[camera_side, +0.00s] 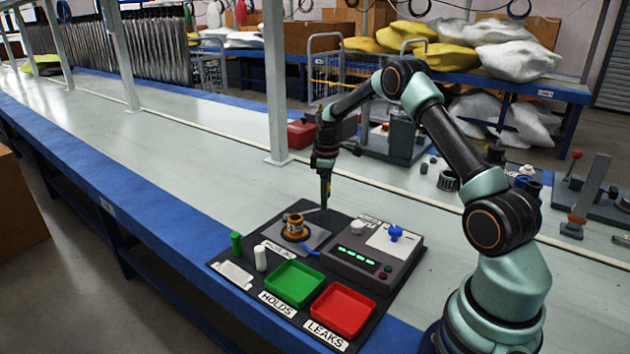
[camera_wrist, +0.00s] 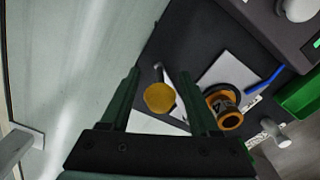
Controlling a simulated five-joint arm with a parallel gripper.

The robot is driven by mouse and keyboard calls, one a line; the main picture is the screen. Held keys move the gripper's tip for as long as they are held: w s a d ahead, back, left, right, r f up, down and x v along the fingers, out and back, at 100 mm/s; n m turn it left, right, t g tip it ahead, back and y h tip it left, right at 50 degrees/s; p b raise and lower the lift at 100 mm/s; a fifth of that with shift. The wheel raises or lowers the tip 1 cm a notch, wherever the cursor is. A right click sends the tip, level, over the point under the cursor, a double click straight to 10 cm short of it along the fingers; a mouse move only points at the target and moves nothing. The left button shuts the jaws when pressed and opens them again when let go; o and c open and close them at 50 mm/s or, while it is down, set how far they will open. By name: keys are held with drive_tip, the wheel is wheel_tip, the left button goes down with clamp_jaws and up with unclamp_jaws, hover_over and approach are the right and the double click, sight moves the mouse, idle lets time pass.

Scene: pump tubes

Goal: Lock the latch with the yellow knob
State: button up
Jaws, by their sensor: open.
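The yellow knob (camera_wrist: 160,97) shows in the wrist view as a round top with a short metal lever beside it. It appears between the two fingers of my gripper (camera_wrist: 159,72), which is open; no contact shows, and I cannot tell the height gap. In the side view my gripper (camera_side: 325,198) points down above the dark board, just behind the orange-brown ring fitting (camera_side: 295,229). The knob is not clear there. The ring fitting also shows in the wrist view (camera_wrist: 230,119), right of the right finger, on a grey plate with a blue tube (camera_wrist: 264,79) leaving it.
A grey box (camera_side: 360,274) with green lights, a white knob and a blue knob (camera_side: 395,233) stands right of the fitting. A green tray (camera_side: 293,283) and a red tray (camera_side: 342,310) lie in front. Green and white pegs stand at left. The bench beyond the board's left is clear.

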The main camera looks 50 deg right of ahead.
drive_tip(key=shift+c, duration=0.4)
clamp_jaws()
idle(1.1)
